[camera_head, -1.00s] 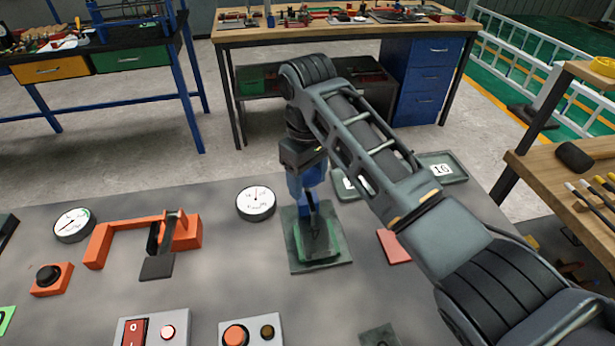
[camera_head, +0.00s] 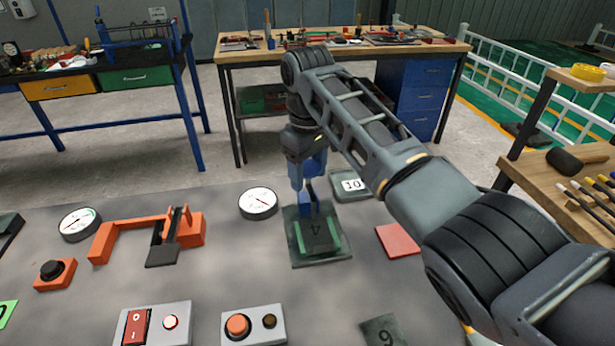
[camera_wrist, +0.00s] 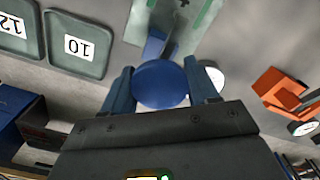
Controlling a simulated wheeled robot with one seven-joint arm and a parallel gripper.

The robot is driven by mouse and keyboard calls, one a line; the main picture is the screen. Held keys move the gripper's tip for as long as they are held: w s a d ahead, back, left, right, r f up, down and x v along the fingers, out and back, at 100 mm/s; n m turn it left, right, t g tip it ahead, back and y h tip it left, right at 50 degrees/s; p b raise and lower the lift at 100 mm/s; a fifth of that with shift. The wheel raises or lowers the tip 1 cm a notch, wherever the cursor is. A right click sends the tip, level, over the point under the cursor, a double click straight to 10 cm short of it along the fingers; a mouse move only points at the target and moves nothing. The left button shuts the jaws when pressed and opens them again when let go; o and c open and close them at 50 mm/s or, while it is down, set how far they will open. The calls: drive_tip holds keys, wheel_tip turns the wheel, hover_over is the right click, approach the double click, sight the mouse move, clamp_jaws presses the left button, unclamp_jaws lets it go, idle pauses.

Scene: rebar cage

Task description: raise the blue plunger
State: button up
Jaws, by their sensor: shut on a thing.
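The blue plunger (camera_wrist: 160,85) shows as a round blue knob in the wrist view, between the two blue fingers of my gripper (camera_wrist: 161,88). My gripper is shut on it, with one finger at each side. In the head view my gripper (camera_head: 310,170) points down over a dark green base plate (camera_head: 335,257) marked 4. A small blue part of the plunger (camera_head: 306,203) shows below the fingers, over the plate. The fingers hide much of the plunger in the head view.
A round white gauge (camera_head: 258,203) stands left of the plate, with an orange lever fixture (camera_head: 103,243) further left. A red pad (camera_head: 398,241) lies to the right and a tray marked 10 (camera_head: 352,186) behind. Switch boxes (camera_head: 253,325) stand in front.

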drive_tip(key=shift+w+r, duration=0.15)
drive_tip(key=shift+r, duration=0.25)
drive_tip(key=o, duration=1.5)
drive_tip(key=shift+f, duration=0.1)
drive_tip(key=shift+r+b, duration=0.6)
drive_tip(key=shift+r, duration=3.3)
drive_tip(key=shift+s, duration=0.2)
